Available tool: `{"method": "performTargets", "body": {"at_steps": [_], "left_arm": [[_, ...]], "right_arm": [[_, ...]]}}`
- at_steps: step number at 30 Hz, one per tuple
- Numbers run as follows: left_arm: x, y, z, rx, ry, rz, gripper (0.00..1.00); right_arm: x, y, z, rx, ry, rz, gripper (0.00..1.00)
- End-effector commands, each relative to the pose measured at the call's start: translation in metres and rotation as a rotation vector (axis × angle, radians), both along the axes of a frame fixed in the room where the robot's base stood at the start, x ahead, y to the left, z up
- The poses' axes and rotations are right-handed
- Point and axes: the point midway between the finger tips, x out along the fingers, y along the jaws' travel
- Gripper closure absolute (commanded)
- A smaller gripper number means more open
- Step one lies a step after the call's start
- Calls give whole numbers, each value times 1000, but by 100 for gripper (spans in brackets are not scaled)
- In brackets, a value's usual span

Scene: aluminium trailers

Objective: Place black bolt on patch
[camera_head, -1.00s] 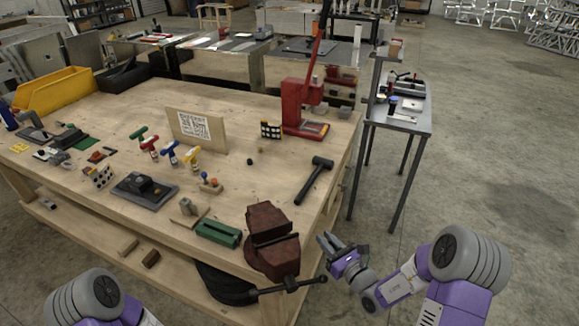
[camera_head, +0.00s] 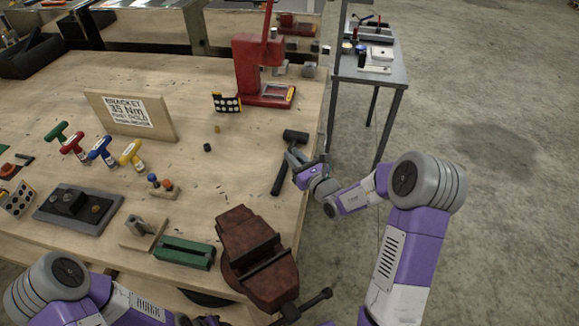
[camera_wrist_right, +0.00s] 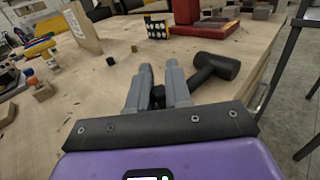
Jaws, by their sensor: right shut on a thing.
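My right gripper (camera_head: 290,156) is over the right side of the workbench, beside the black hammer's head. In the right wrist view its grey fingers (camera_wrist_right: 159,68) are close together, with a dark thing (camera_wrist_right: 157,94) low between them. I cannot tell that thing's shape, or where it ends and the hammer handle behind it begins. A small black piece (camera_head: 207,147) stands on the wood left of the gripper, and a small brass-coloured piece (camera_head: 217,129) is just behind it. I cannot make out a marked patch. My left forearm is at the lower left; its gripper is mostly cut off.
The black hammer (camera_head: 283,170) lies close to my right gripper. A red press (camera_head: 262,70) stands behind, a rust-brown vise (camera_head: 254,255) in front. A sign board (camera_head: 130,115) and coloured T-handles (camera_head: 100,150) are left. Bare wood lies in the middle.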

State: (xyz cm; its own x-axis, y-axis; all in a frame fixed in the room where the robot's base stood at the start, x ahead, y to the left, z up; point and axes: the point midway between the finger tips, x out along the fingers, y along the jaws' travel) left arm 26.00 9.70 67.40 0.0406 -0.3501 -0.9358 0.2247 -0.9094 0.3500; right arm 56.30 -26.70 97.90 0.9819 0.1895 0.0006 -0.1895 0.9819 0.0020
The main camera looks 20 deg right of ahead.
Motion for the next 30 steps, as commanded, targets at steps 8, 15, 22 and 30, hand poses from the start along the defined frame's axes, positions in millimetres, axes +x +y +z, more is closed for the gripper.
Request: {"method": "performTargets", "body": {"at_steps": [8, 15, 22, 30], "left_arm": [[0, 0, -9, 0, -1, 0, 57], [1, 0, -12, 0, -1, 0, 57], [1, 0, -15, 0, -1, 0, 57], [0, 0, -14, 0, -1, 0, 57]], "right_arm": [[0, 0, -30, 1, 1, 1, 100], [0, 0, -42, -2, -4, 1, 100], [0, 0, -46, -2, -2, 1, 100], [0, 0, -45, -2, -2, 1, 56]]}}
